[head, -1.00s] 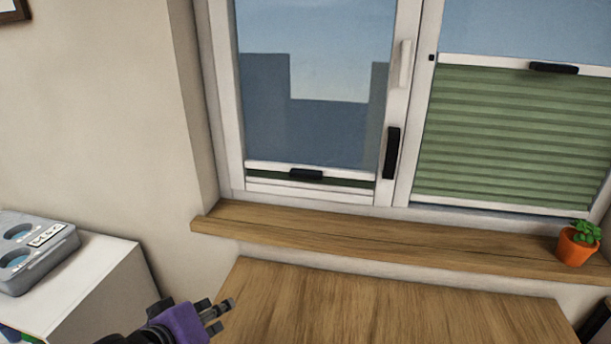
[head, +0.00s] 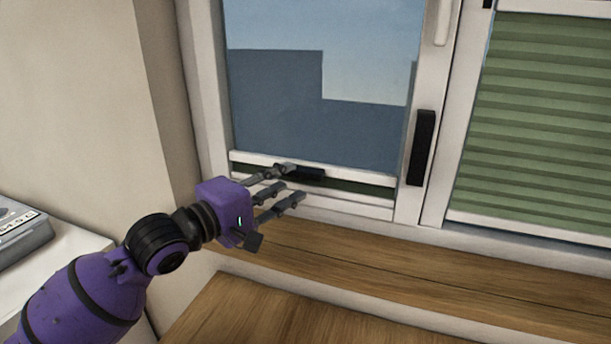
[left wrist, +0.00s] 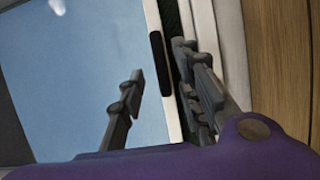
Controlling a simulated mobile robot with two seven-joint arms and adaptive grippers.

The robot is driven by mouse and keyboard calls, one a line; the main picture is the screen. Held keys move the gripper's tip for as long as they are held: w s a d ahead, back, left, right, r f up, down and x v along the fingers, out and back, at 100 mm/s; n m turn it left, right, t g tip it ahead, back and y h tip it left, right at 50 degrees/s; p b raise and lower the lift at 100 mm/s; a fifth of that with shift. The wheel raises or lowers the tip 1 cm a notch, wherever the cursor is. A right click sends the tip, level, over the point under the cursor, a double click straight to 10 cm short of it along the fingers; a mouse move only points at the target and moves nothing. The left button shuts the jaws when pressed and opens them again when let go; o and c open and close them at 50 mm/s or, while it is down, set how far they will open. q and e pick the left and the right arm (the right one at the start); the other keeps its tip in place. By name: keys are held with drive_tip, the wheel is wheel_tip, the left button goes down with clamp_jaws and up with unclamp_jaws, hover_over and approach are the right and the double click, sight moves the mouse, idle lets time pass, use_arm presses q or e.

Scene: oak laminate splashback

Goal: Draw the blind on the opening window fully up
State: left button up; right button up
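The opening window (head: 320,60) is the left sash, with a tall black handle (head: 421,148) on its right frame. Its blind is a thin strip of folded green fabric (head: 358,187) at the foot of the pane. A white rail (head: 375,178) with a black grip (head: 312,174) tops it. My left gripper (head: 281,186) is open in front of the rail's left half, its fingers overlapping the grip's left end. In the left wrist view the grip (left wrist: 160,64) lies between the spread fingers (left wrist: 163,80); contact cannot be told. My right gripper is not in view.
A green pleated blind (head: 540,130) covers most of the right pane. The wooden sill (head: 400,262) runs below the window, and a wooden top (head: 260,315) lies in front. A grey device (head: 20,235) sits on a white cabinet at left.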

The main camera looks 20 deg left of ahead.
sight(297, 175)
use_arm(q)
drive_tip(key=shift+x, duration=2.7)
clamp_jaws()
